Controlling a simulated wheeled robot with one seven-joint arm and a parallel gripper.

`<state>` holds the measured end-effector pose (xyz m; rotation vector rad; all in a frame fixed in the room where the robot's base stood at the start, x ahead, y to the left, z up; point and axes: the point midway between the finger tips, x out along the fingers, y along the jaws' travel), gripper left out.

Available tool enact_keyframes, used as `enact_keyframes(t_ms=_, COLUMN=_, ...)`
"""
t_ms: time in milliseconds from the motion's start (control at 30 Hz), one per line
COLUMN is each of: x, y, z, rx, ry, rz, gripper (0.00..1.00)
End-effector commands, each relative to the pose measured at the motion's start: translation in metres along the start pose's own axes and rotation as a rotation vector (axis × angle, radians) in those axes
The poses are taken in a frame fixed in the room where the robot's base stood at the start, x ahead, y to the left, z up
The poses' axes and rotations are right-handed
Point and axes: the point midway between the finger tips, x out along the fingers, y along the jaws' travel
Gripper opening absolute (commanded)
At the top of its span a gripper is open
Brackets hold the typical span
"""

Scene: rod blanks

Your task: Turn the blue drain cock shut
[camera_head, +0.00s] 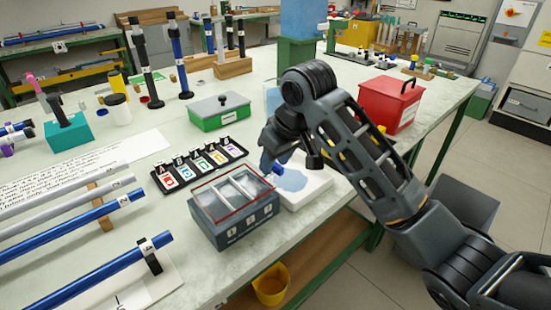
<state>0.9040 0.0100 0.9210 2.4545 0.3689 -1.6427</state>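My gripper (273,160) is at the end of my dark arm, low over the right part of the bench. Small blue parts show right at its fingertips; I cannot tell whether they are the drain cock or part of the gripper. The cock's handle and its angle cannot be made out. Whether the fingers are open or shut is hidden. Below the gripper, a white tray (318,187) holds a pale blue patch that looks like liquid. A blue tank (303,18) on a green stand (296,55) rises behind my arm, which covers what is below it.
A dark box with three clear-topped compartments (235,232) stands left of the white tray. A red case (391,103) stands right of my arm. A green-and-grey box (220,112) and a black card rack (199,166) lie left. A yellow bucket (271,285) is below the bench edge.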

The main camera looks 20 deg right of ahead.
Motion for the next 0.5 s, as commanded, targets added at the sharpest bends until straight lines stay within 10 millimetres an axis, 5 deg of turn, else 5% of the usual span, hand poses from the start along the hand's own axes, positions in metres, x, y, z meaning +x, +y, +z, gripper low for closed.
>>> enact_keyframes(t_ms=267, x=-0.006, y=0.0, z=-0.001, rx=-0.001, ry=0.002, rz=0.0, gripper=0.43)
enact_keyframes(t_ms=500, x=-0.042, y=-0.001, z=-0.001, rx=-0.003, ry=0.003, rz=0.0, gripper=0.43)
